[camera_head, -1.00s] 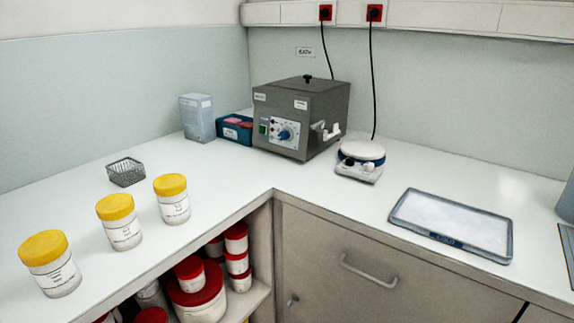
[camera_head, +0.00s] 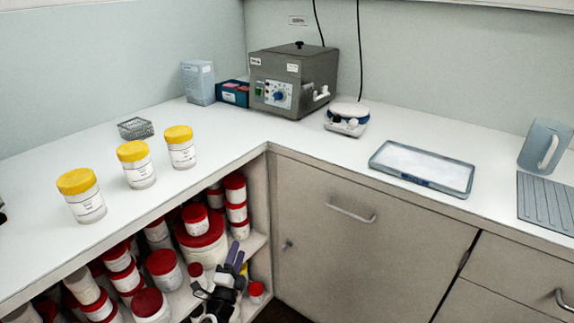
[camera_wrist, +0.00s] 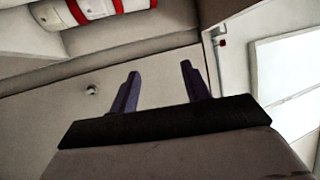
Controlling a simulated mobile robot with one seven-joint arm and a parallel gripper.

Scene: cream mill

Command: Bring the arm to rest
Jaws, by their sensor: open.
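My gripper (camera_head: 237,257) is at the bottom centre of the head view, in front of the open shelf (camera_head: 259,243) below the counter. Its purple fingers point upward. In the wrist view my gripper (camera_wrist: 160,70) shows its two fingers well apart with nothing between them. Behind them there is a plain cabinet surface (camera_wrist: 60,105). The gripper holds nothing and looks clear of the jars, though its exact distance from the shelf cannot be told.
Several red-lidded jars (camera_head: 163,268) fill the shelf. Three yellow-lidded jars (camera_head: 136,165), a wire basket (camera_head: 135,128), a grey water bath (camera_head: 293,80), a small round-topped device (camera_head: 347,117), a tray (camera_head: 423,167) and a jug (camera_head: 545,147) stand on the counter (camera_head: 235,138).

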